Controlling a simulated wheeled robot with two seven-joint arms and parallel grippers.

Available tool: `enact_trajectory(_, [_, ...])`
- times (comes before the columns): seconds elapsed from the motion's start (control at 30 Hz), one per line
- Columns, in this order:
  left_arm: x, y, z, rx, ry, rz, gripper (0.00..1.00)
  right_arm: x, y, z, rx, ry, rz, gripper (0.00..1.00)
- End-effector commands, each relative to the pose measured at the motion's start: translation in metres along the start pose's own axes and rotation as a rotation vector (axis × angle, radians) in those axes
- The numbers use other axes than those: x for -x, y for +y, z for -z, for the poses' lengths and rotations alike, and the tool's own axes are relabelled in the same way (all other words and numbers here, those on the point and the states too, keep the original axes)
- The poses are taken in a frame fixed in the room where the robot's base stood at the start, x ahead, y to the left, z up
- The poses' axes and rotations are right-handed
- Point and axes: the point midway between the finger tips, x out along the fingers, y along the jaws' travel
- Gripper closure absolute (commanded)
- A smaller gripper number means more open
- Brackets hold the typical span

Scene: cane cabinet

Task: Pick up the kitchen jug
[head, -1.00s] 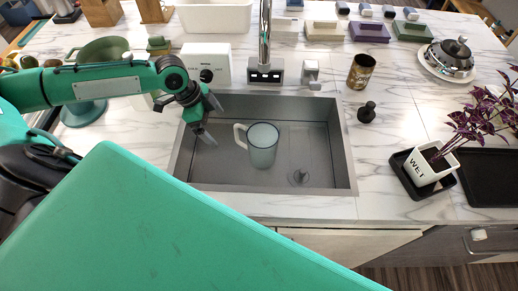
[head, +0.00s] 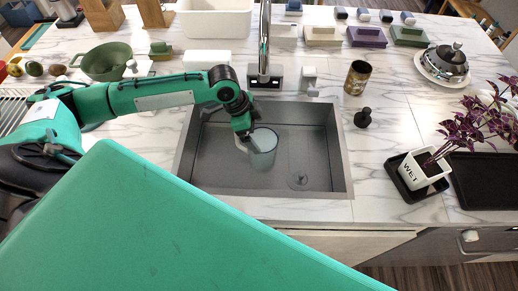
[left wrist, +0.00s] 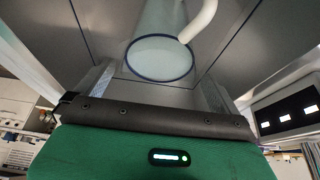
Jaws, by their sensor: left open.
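The kitchen jug (head: 264,154), pale translucent grey-blue with a white handle, stands in the grey sink (head: 219,172), in its middle. My left gripper (head: 253,143) is over the sink at the jug's upper left, covering part of its handle and rim. In the left wrist view, the jug (left wrist: 160,58) with its blue rim and white handle shows ahead, between the two spread fingers of the left gripper (left wrist: 156,80). The jaws are open and not closed on it. I cannot tell how far the fingers reach around it. My right gripper is not in view.
The faucet (head: 264,45) rises behind the sink. A brown-gold can (head: 357,78) and a black stopper-like item (head: 363,117) stand right of it. A potted purple plant (head: 424,168) is farther right. A green colander (head: 106,61) stands at the back left.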

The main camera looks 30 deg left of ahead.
Motion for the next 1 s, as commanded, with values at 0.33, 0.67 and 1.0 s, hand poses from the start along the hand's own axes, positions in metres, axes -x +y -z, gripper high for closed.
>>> enact_trajectory(0.33, [-0.044, 0.001, 0.000, -0.001, -0.001, -0.001, 0.00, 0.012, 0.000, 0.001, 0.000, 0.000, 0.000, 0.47])
enact_trajectory(0.67, [-0.047, 0.001, -0.001, -0.001, -0.001, -0.001, 0.14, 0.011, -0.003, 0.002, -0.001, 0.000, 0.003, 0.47])
enact_trajectory(1.0, [-0.047, 0.001, -0.001, -0.001, -0.001, -0.001, 0.80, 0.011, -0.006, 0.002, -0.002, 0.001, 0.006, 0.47])
